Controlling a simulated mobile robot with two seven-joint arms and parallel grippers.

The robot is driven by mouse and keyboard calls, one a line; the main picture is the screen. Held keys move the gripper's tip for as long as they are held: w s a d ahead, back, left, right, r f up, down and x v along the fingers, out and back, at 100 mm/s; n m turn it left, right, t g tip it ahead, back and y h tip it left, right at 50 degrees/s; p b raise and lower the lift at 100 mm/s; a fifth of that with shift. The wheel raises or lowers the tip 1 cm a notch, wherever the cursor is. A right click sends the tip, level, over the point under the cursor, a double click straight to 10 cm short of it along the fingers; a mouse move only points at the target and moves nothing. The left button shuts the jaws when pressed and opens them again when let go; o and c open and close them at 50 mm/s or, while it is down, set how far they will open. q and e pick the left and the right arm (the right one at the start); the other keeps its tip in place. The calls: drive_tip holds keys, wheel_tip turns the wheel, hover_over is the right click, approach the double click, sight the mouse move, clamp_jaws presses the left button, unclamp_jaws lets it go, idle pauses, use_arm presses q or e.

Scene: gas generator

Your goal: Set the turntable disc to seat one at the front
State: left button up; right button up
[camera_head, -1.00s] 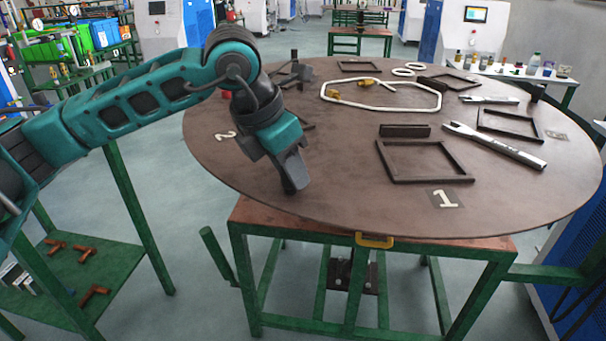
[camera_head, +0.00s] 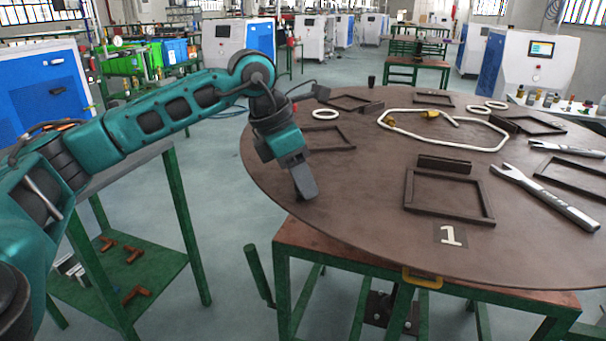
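The round brown turntable disc (camera_head: 350,215) lies on a green-legged stand. A plate with a white "1" (camera_head: 451,235) is near its front edge, in front of a dark square frame (camera_head: 448,195) with an upright dark block (camera_head: 444,164). A yellow bracket (camera_head: 422,278) is at the front rim, a little left of the "1". My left gripper (camera_head: 304,185) points down at the disc's left part, its tip at or just above the surface. Its fingers look like one dark block, so I cannot tell open from shut. No "2" plate shows. My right gripper is out of view.
A green shelf (camera_head: 130,270) stands at the left. A green post (camera_head: 258,275) stands beside the stand.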

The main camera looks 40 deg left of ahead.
use_arm(q)
drive_tip(key=shift+o, duration=1)
drive_tip(key=shift+r, duration=0.1)
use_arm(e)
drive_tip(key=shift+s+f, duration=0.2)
use_arm(q)
drive_tip(key=p+v, duration=0.2)
drive_tip(key=v, duration=1.1)
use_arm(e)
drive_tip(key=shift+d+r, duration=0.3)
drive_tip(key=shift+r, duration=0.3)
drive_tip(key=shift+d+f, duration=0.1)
